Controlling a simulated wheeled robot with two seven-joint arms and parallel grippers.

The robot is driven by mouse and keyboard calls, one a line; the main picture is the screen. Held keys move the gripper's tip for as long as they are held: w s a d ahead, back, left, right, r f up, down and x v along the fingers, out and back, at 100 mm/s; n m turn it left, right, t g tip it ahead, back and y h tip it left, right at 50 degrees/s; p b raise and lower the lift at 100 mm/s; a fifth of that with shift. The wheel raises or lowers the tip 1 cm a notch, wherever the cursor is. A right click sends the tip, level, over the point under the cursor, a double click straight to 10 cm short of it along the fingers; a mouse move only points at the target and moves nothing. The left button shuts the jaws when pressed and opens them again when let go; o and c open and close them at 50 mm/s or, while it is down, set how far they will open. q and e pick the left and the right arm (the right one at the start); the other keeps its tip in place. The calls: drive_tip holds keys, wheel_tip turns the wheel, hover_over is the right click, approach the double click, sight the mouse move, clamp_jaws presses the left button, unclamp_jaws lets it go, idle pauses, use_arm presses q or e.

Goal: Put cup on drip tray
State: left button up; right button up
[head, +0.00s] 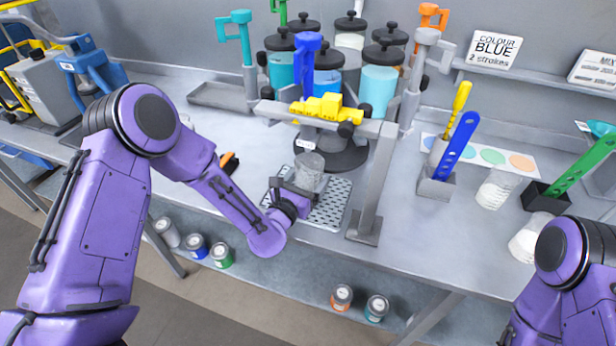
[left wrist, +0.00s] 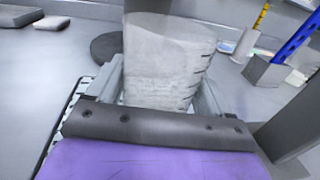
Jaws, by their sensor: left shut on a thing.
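A clear, ribbed cup (head: 310,171) is held upright by my left gripper (head: 297,188) over the drip tray. In the left wrist view the cup (left wrist: 165,65) stands between the two grey fingers of the gripper (left wrist: 163,95), which are shut on it. The drip tray (head: 331,207) is a perforated grey plate at the front of the bench, partly hidden by my gripper. Its edge shows at the left in the left wrist view (left wrist: 68,108). I cannot tell whether the cup's base touches the tray. My right arm is at the lower right; its gripper is out of view.
Colour drums (head: 378,85) with taps are behind. Two clear cups (head: 497,188) and a blue stick in a block (head: 436,188) are to the right.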

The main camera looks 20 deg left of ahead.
use_arm(q)
drive_tip(key=shift+f, duration=0.15)
drive_tip(key=o, duration=0.9)
drive_tip(key=shift+r, duration=0.4)
drive_tip(key=s, duration=0.1)
drive_tip(key=s+b, duration=0.1)
drive_tip(key=s+f+b, duration=0.1)
drive_tip(key=shift+s+a, duration=0.15)
drive_tip(key=shift+a, duration=0.15)
drive_tip(key=s+b, duration=0.1)
drive_tip(key=s, duration=0.1)
drive_tip(key=s+a, duration=0.1)
drive_tip(key=s, duration=0.2)
drive_tip(key=s+b, duration=0.1)
drive_tip(key=s, duration=0.1)
drive_tip(key=shift+s+a+r+b, duration=0.15)
drive_tip(key=shift+s+a+b, duration=0.1)
drive_tip(key=shift+s+b, duration=0.05)
drive_tip(key=shift+s+r, duration=0.15)
drive_tip(key=shift+s, duration=0.35)
drive_tip(key=shift+a, duration=0.1)
